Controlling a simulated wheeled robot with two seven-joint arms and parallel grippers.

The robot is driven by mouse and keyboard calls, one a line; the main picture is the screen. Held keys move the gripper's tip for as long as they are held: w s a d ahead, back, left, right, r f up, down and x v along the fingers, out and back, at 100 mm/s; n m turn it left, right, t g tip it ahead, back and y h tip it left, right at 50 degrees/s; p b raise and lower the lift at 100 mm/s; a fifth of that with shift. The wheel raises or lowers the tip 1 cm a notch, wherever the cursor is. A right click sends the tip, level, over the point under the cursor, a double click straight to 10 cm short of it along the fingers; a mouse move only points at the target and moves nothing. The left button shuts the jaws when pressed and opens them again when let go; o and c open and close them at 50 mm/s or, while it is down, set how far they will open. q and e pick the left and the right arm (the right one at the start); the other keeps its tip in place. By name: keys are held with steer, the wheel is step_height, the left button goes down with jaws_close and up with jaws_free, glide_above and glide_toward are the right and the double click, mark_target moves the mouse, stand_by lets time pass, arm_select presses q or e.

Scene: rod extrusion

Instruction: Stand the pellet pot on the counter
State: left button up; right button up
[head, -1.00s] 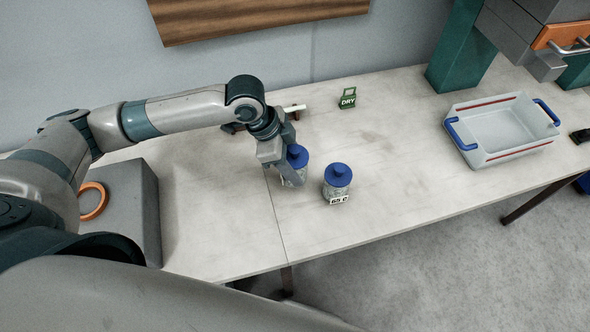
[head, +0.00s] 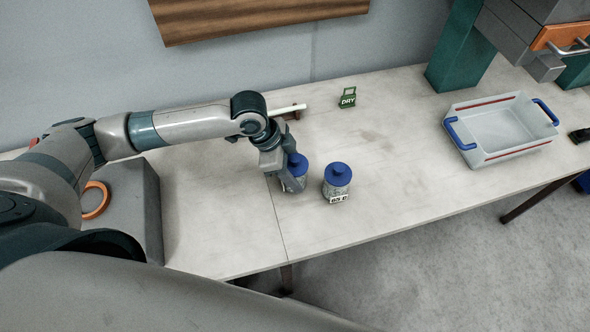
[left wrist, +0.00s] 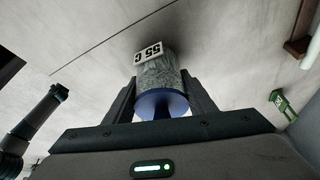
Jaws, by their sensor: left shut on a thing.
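A clear pellet pot with a blue lid (head: 298,164) is in my left gripper (head: 284,176) above or on the counter (head: 400,150). In the left wrist view this pot (left wrist: 160,72) sits between the two fingers, lid towards the palm, with a "55 C" label (left wrist: 148,50). My left gripper is shut on it. I cannot tell whether its base touches the counter. A second blue-lidded pot (head: 337,181) stands upright just to its right, with its own label facing front. My right gripper is not in view.
A green "DRY" sign (head: 347,98) stands at the back, and a white rod (head: 288,110) lies near my wrist. A clear bin with blue handles (head: 500,130) is at the right. A grey box (head: 135,210) is at the left. The counter between pots and bin is clear.

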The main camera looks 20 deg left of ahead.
arm_select(q)
steer(key=o, duration=1.5)
steer(key=shift+f, duration=0.1)
steer(key=shift+a+r, duration=0.25)
steer(key=shift+r, duration=0.4)
steer(key=shift+b+v, duration=1.05)
steer(key=shift+v, duration=4.4)
steer(key=shift+s, duration=0.1)
